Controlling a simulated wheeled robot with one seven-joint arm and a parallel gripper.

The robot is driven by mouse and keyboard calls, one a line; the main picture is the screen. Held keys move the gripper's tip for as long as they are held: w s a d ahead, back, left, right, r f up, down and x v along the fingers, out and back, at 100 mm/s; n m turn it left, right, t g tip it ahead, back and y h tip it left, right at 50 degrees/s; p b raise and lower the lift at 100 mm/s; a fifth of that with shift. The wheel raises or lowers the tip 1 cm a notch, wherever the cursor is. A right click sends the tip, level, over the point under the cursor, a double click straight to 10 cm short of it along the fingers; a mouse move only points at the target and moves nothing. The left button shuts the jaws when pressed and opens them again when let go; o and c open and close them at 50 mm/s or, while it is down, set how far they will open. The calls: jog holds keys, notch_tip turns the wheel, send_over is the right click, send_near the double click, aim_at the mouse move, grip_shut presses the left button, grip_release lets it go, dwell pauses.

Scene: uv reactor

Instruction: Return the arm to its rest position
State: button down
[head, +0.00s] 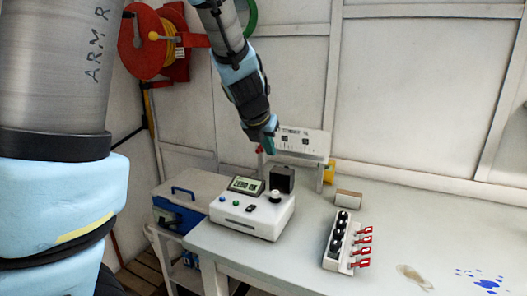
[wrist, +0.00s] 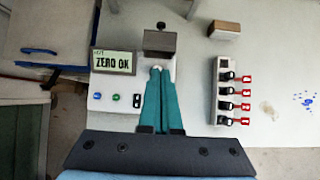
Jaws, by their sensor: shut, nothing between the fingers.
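My gripper (head: 269,135) hangs in the air above the back of the white bench, fingers pointing down. In the wrist view my gripper (wrist: 157,72) shows its two green fingers closed together with nothing between them. Below it is a white instrument (head: 252,214) with a display reading "ZERO OK" (wrist: 114,63), buttons and a dark block (head: 282,179) at its back right. The fingers hide part of the instrument in the wrist view. My arm comes down from the top of the head view.
A white rack (head: 330,262) with several black-capped items and red tags stands on the bench. A small brown-topped box (head: 348,198) is behind it. A labelled panel (head: 303,142) stands at the back. A blue-handled case (head: 183,198) is at left. The bench's right side is clear except stains.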

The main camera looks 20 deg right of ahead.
jog(key=s+a+f+m+g+y, duration=0.1)
jog(key=s+a+f+m, duration=0.2)
jog(key=a+m, duration=0.6)
jog(key=s+a+f+m+g+y+b, duration=0.1)
jog(key=s+a+f+m, duration=0.3)
jog(key=a+m, duration=0.6)
jog(key=s+a+f+m+g+y+b, duration=0.1)
jog(key=s+a+f+m, duration=0.3)
jog(key=a+m, duration=0.5)
jog(key=shift+s+a+m+g+y, duration=0.3)
jog(key=shift+s+a+y, duration=0.15)
jog(key=shift+a+y, duration=0.45)
